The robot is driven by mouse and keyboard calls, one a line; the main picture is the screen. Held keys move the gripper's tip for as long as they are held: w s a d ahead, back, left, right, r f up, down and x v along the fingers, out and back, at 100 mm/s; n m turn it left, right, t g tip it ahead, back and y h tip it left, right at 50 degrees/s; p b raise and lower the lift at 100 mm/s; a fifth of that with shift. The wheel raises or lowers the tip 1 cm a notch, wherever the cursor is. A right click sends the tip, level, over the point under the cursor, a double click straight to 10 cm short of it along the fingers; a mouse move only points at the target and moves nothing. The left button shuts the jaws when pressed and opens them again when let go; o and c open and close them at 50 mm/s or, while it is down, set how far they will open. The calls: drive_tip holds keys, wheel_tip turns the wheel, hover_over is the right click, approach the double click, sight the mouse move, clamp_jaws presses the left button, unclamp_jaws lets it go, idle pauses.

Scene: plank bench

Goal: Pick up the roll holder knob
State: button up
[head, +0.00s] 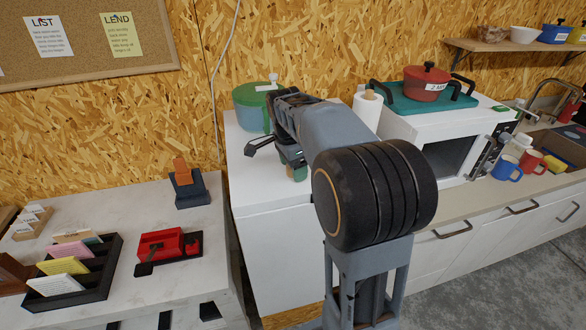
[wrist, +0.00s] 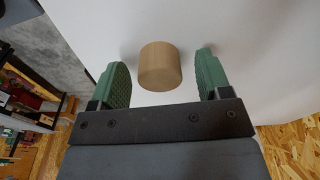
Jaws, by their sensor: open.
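A tan wooden cylinder, which looks like the roll holder knob (wrist: 160,67), stands against a plain white surface in the wrist view. My gripper (wrist: 163,72) is open, with one green finger on each side of the knob and a gap on both sides. Neither finger touches it. In the head view my gripper (head: 291,158) is partly hidden by my own arm, over the white cabinet top, and I cannot make out the knob there. A white paper roll (head: 367,106) stands upright behind my arm, its lower part hidden.
A green lidded pot (head: 247,113) stands close to my arm at the back of the white cabinet (head: 276,240). A microwave (head: 432,128) to the right carries a teal tray and a red pot (head: 427,83). A marble-topped counter (head: 110,199) is at the left.

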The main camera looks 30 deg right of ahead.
drive_tip(key=c, duration=1)
drive_tip(key=shift+r, duration=0.15)
